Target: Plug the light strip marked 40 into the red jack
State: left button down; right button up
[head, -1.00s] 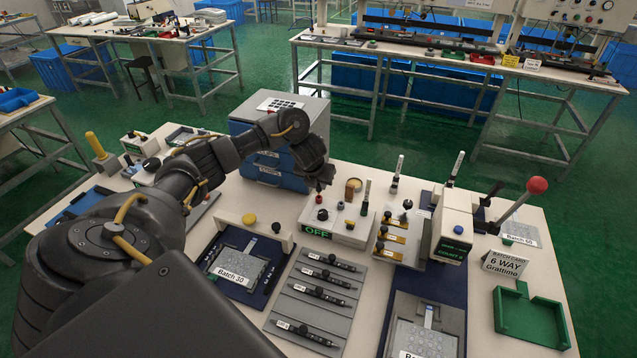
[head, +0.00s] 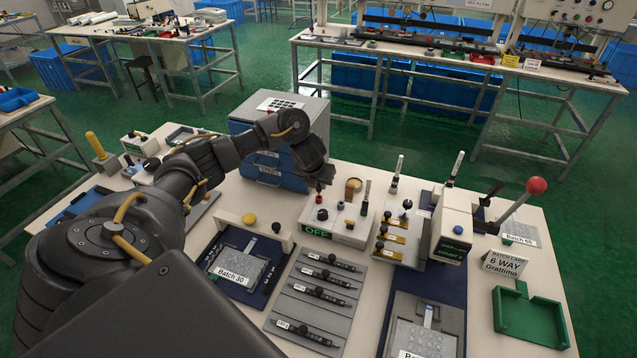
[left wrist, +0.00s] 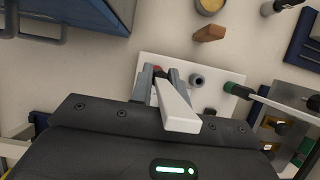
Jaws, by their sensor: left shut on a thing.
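My left gripper (head: 320,185) hangs over the white box (head: 347,232) with the green OFF display. In the left wrist view its grey fingers (left wrist: 162,79) are shut on a white bar (left wrist: 177,108) that points toward the camera. A red spot (left wrist: 157,69) shows between the fingertips, at the red jack (head: 319,199) on the box. Whether the bar's tip is inside the jack is hidden, and I read no number on it. Several black strips (head: 325,275) with small white labels lie on a grey rack; their labels are too small to read. My right gripper is out of view.
A blue-fronted cabinet (head: 270,172) stands just behind. A dark-and-green pen (head: 365,202) stands by the box's right side. The Batch 30 film (head: 243,257) lies left of the rack. A counter (head: 452,235), red-knobbed lever (head: 537,186) and green tray (head: 530,320) stand right.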

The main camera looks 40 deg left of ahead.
pick_arm(q)
jog(key=shift+f+b, duration=1.15)
jog(key=shift+f, duration=0.35)
jog(key=c, duration=1.3)
grip_release()
jog(key=shift+o, duration=0.2)
jog(key=shift+r, duration=0.15)
jog(key=shift+s+r, duration=0.1)
jog(key=shift+r, duration=0.15)
jog(key=p+v, duration=0.4)
jog(key=v, duration=0.6)
